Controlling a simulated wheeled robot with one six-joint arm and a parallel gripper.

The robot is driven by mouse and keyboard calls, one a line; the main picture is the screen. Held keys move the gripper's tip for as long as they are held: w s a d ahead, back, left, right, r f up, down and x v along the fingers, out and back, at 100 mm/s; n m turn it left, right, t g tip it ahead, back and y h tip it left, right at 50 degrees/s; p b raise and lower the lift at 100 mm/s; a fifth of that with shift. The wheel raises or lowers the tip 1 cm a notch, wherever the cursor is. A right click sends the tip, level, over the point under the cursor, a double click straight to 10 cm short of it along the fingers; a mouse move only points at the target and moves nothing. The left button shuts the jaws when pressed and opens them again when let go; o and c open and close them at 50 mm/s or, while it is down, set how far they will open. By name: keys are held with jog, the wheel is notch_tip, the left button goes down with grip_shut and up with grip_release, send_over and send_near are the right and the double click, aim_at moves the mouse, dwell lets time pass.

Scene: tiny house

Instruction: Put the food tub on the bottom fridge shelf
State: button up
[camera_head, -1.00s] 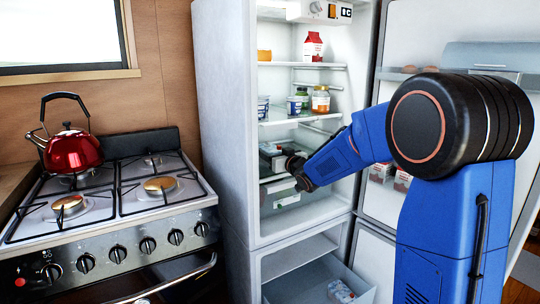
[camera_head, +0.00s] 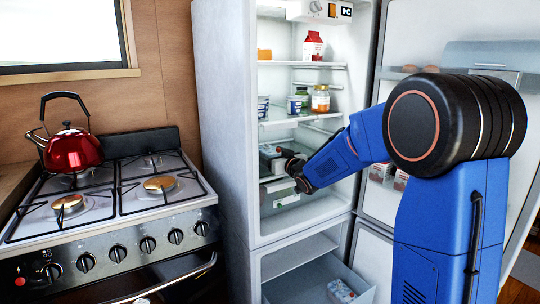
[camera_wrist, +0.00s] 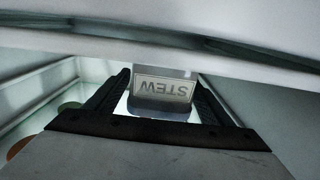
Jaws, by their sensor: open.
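The food tub (camera_wrist: 163,90) shows in the wrist view as a pale tub with an upside-down label reading STEW. It lies between or just beyond the fingertips of my gripper (camera_wrist: 163,80), with a finger on each side. The fingers are apart. In the head view my gripper (camera_head: 280,166) reaches into the lower part of the open fridge, and the tub there is small and partly hidden by it. The bottom fridge shelf (camera_head: 318,210) is the white floor of this compartment, with bare room toward the front.
The middle shelf (camera_head: 285,119) holds several jars and pots just above my gripper. A red and white carton (camera_head: 313,46) stands on the upper shelf. The open fridge door (camera_head: 405,45) is at the right. The stove (camera_head: 110,205) with a red kettle (camera_head: 73,150) is at the left.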

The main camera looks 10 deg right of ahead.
jog(key=s+d+f+m+g+h, duration=0.1)
jog(key=s+d+f+g+h, duration=0.15)
jog(key=s, duration=0.75)
jog(key=s+d+f+m+g+h, duration=0.15)
jog(key=s+d, duration=0.25)
jog(key=s, duration=0.6)
jog(key=s+d+f+m+g+h, duration=0.1)
jog(key=s+d+g+h, duration=0.2)
jog(key=s, duration=0.7)
jog(key=s+a+f+g, duration=0.1)
jog(key=s+f, duration=0.3)
jog(key=s, duration=0.9)
jog(key=s+a+f+g+y, duration=0.1)
jog(key=s+f+g, duration=0.3)
jog(key=s, duration=0.9)
jog(key=shift+a+f, duration=0.15)
jog(key=shift+f, duration=0.25)
jog(key=shift+c, duration=0.6)
